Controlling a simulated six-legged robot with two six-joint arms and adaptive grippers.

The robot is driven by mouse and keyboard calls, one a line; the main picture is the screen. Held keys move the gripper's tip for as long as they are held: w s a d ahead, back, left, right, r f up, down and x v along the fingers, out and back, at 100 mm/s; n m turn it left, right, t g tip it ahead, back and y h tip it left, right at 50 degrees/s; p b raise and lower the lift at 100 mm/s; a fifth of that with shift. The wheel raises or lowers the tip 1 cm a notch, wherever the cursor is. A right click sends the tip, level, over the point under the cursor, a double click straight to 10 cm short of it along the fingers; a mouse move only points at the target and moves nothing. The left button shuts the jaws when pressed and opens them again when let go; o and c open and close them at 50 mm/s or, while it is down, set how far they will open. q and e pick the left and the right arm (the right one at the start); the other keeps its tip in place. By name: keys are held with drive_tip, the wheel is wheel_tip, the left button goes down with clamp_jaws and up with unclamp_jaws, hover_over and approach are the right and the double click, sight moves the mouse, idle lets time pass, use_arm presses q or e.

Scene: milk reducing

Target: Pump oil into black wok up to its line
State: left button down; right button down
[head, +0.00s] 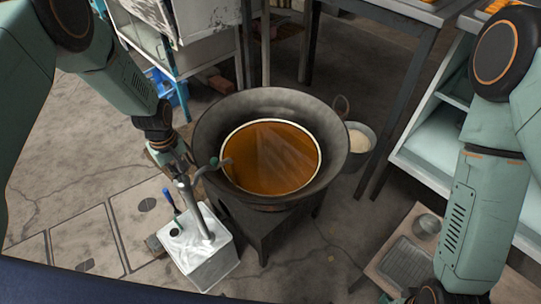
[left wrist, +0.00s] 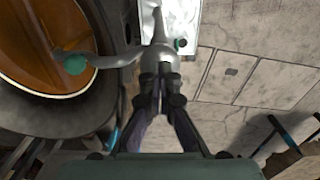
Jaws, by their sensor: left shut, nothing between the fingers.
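The black wok (head: 212,120) stands on a dark stand in the middle of the head view. Amber oil (head: 270,165) lies inside it, bounded by a pale ring line (head: 319,150). A whitish metal oil can (head: 212,265) stands on the floor in front-left of the wok. Its grey hand pump (head: 198,212) rises from the top, and the curved spout with a green tip (head: 214,162) reaches over the wok rim. My left gripper (head: 183,172) is shut and empty at the pump head; the left wrist view shows its fingertips (left wrist: 160,78) against the pump head (left wrist: 160,58). Whether they press on it is unclear. My right gripper's fingers are out of view.
A bucket with pale contents (head: 360,138) stands right of the wok. A white shelf (head: 440,155) and a board with a grey tray (head: 404,262) are at the right. A blue-handled tool (head: 169,200) is beside the can. Left floor is mostly clear.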

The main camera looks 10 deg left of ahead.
use_arm(q)
wheel_tip(320, 180, up, 9)
drive_tip(key=p, duration=0.8)
drive_tip(key=shift+f, duration=0.2)
drive_tip(key=shift+f, duration=0.1)
idle(0.5)
drive_tip(key=shift+f+b, duration=3.4)
drive_tip(key=shift+f, duration=1.05)
wheel_tip(320, 180, up, 9)
drive_tip(key=p, duration=0.8)
drive_tip(key=shift+f+b, duration=3.6)
drive_tip(key=shift+f, duration=0.95)
wheel_tip(320, 180, up, 9)
drive_tip(key=p, duration=0.8)
